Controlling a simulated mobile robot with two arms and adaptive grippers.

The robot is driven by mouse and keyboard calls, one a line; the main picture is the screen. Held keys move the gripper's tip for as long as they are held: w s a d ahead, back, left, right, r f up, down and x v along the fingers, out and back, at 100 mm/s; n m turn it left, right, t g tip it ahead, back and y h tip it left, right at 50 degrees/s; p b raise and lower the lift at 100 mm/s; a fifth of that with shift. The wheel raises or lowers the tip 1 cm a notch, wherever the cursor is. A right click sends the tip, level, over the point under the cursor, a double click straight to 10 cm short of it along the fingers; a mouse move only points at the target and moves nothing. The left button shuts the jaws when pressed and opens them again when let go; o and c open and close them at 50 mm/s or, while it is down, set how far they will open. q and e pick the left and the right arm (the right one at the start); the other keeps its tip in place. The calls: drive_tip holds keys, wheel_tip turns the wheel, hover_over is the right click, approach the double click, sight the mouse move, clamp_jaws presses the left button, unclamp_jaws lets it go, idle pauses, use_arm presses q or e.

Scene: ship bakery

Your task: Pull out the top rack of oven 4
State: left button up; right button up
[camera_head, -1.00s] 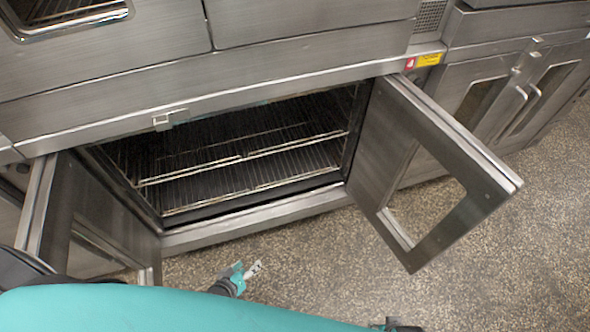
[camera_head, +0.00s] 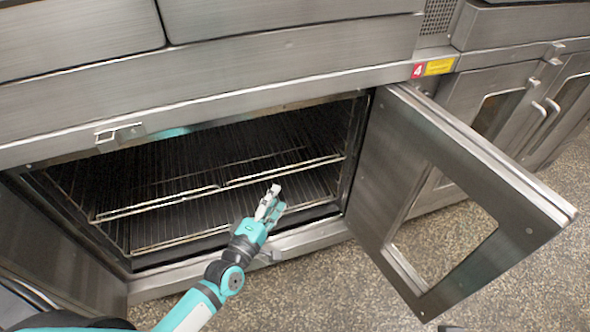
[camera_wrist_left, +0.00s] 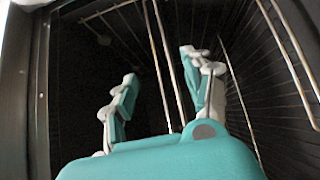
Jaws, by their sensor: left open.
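Oven 4 stands with its doors open and its red "4" label (camera_head: 418,71) at the upper right of the opening. Inside, the top wire rack (camera_head: 215,189) shows its bright front rail across the cavity. A lower rack (camera_head: 190,238) lies beneath it, near the oven floor. My left gripper (camera_head: 270,203) is in front of the opening, right of its middle, a little below the top rack's rail in the picture. In the left wrist view, its two fingers (camera_wrist_left: 158,90) are apart, with wire rack rails (camera_wrist_left: 165,62) showing between and beyond them. Nothing is held.
The right oven door (camera_head: 455,190) stands wide open with a window in it. The left door (camera_head: 55,240) is open at the lower left. A latch (camera_head: 120,134) sits on the frame above the opening. Speckled floor (camera_head: 330,285) is clear in front.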

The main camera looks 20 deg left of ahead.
sight(294, 169)
use_arm(q)
drive_tip(key=w, duration=0.3)
drive_tip(key=w+d+b, duration=0.1)
drive_tip(key=w, duration=0.3)
drive_tip(key=w+d, duration=0.1)
drive_tip(key=w, duration=0.2)
drive_tip(key=shift+w+f+b, duration=0.1)
drive_tip(key=shift+w+b, duration=0.05)
drive_tip(key=shift+b, duration=0.2)
drive_tip(key=shift+w+d, duration=0.15)
drive_tip(key=shift+w, duration=0.6)
use_arm(e)
drive_tip(key=shift+w+a+f+t, duration=0.2)
drive_tip(key=shift+w+f+t, duration=0.15)
drive_tip(key=shift+w, duration=0.25)
drive_tip(key=shift+w+a+f+t, duration=0.15)
drive_tip(key=shift+w+f+t, duration=0.15)
drive_tip(key=shift+w, duration=0.3)
use_arm(q)
clamp_jaws()
